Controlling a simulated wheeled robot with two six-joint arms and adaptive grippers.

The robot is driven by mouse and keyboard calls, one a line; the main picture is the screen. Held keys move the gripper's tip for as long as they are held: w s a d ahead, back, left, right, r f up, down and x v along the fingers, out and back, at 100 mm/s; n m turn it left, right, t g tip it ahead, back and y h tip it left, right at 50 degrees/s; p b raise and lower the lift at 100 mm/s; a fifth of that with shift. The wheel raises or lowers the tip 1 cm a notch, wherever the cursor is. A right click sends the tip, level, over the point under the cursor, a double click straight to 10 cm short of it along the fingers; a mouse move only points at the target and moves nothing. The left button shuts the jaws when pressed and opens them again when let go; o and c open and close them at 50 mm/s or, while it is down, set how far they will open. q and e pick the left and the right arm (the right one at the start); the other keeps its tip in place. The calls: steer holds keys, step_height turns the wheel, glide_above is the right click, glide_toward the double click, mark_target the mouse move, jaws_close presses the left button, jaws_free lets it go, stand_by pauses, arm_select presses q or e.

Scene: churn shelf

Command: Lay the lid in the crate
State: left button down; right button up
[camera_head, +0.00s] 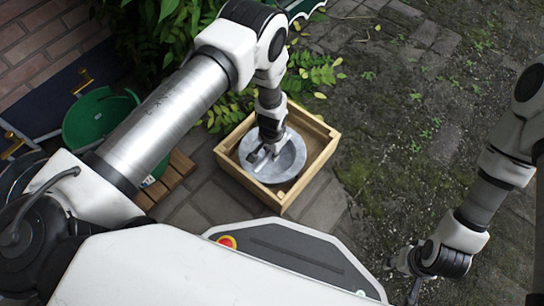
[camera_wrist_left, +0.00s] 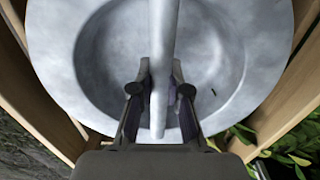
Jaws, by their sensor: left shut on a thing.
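The lid (camera_head: 290,159) is a round grey metal disc with a raised bar across it. In the head view it lies within the outline of the square wooden crate (camera_head: 318,170). The wrist view shows the lid (camera_wrist_left: 215,60) close up, with crate walls (camera_wrist_left: 273,112) on both sides. My left gripper (camera_head: 258,158) is shut on the lid's bar, one finger on each side (camera_wrist_left: 160,85). I cannot tell whether the lid touches the crate floor. My right gripper (camera_head: 402,280) is open and empty, low at the right, away from the crate.
A green round container (camera_head: 88,125) and a slatted wooden piece (camera_head: 170,182) stand left of the crate, partly behind my left arm. Leafy plants (camera_head: 312,72) grow close behind the crate. Mossy paved ground right of the crate (camera_head: 410,130) is clear.

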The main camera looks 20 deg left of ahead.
arm_select(q)
steer(key=shift+f, duration=0.2)
steer(key=c, duration=1.2)
jaws_free()
steer(key=shift+o, duration=0.2)
step_height(320, 180, up, 12)
steer(key=p, duration=0.9)
steer(key=shift+r, duration=0.2)
